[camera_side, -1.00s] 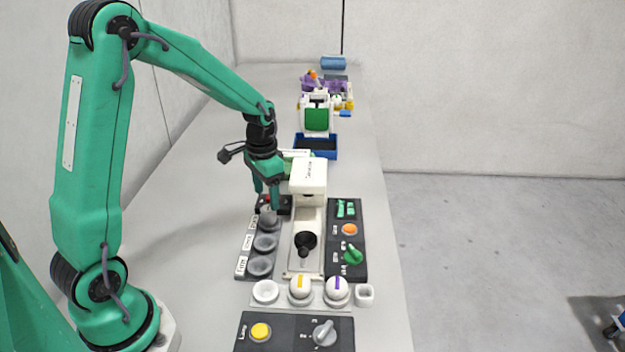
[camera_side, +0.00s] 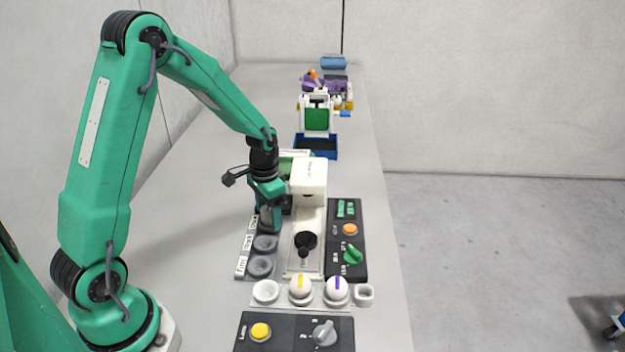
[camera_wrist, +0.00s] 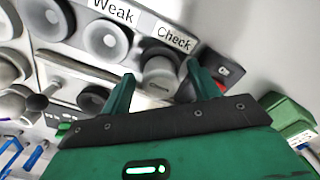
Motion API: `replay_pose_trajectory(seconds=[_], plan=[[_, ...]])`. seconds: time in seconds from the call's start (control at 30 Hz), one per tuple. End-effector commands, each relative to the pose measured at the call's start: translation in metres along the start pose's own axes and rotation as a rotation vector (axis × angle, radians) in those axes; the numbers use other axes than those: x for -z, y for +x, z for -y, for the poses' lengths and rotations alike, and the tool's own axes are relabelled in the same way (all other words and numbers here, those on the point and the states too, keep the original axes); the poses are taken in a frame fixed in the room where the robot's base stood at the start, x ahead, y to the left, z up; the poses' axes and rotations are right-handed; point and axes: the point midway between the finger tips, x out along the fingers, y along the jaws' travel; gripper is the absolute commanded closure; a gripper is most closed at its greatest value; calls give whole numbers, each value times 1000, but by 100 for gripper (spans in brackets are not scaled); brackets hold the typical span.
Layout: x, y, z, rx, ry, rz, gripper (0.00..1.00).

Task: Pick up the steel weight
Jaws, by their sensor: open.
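The steel weight (camera_wrist: 159,76) is a short grey cylinder that sits in the cup beside the "Check" label in the wrist view. My gripper (camera_wrist: 161,71) is open, with one green finger on each side of the weight's top. I cannot tell whether either finger touches it. In the side view my gripper (camera_side: 269,222) points down at the far end of the row of cups, and its fingers mostly hide the weight.
Two round grey cups (camera_side: 265,243) stand nearer along the same strip. A white machine (camera_side: 309,180) stands close to the right of my gripper. A dark panel (camera_side: 341,270) with an orange button and green knob lies beyond it. The table left of the cups is clear.

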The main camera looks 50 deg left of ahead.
Motion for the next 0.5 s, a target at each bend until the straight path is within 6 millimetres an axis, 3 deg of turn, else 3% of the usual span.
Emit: replay_pose_trajectory(seconds=[0.4, 0.5], plan=[[0, 0, 0, 0, 0, 0, 39], [0, 0, 0, 0, 0, 0, 57]])
